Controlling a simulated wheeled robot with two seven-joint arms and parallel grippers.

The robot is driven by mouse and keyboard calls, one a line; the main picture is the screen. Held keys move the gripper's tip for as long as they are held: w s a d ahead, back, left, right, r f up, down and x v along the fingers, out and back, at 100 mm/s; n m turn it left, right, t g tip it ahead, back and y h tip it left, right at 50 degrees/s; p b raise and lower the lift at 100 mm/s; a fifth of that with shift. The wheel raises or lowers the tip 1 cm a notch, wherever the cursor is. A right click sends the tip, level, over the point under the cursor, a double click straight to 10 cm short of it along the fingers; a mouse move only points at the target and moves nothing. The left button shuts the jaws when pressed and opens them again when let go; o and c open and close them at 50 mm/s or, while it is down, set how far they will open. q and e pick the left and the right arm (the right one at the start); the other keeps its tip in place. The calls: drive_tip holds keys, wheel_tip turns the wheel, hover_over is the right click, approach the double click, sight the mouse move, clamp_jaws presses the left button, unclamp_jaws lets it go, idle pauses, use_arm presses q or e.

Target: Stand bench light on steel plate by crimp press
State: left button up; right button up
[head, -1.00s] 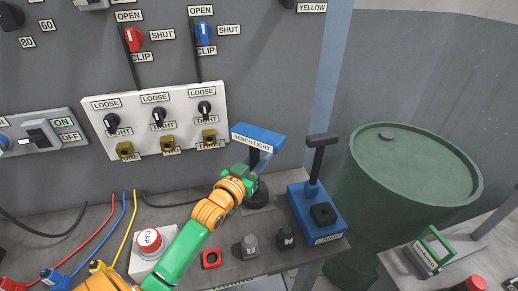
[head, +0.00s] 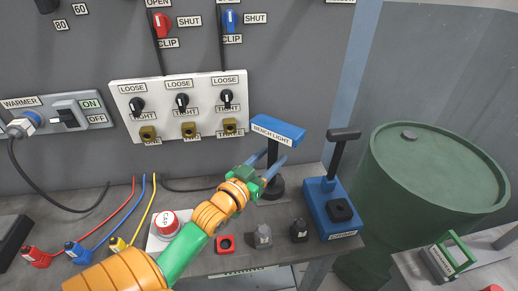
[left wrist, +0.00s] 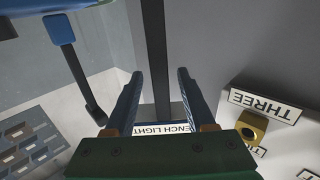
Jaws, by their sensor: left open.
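The bench light (head: 278,131) stands upright on the bench left of the crimp press (head: 330,210), with a blue labelled head, dark stem and round black base. My left gripper (head: 274,168) is open at the stem, its blue fingers spread at stem height. I cannot tell whether they touch it. In the left wrist view, the light's label (left wrist: 152,130) shows between the open fingers (left wrist: 157,95). The steel plate is not clear beneath the base. My right gripper is not in view.
A grey block (head: 263,236), a black block (head: 299,231) and a red square part (head: 225,243) lie in front of the light. A green drum (head: 435,175) stands right of the bench.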

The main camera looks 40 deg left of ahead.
use_arm(q)
drive_tip(key=s, duration=0.7)
drive_tip(key=shift+s+d+b, duration=0.2)
drive_tip(key=shift+d+b, duration=0.1)
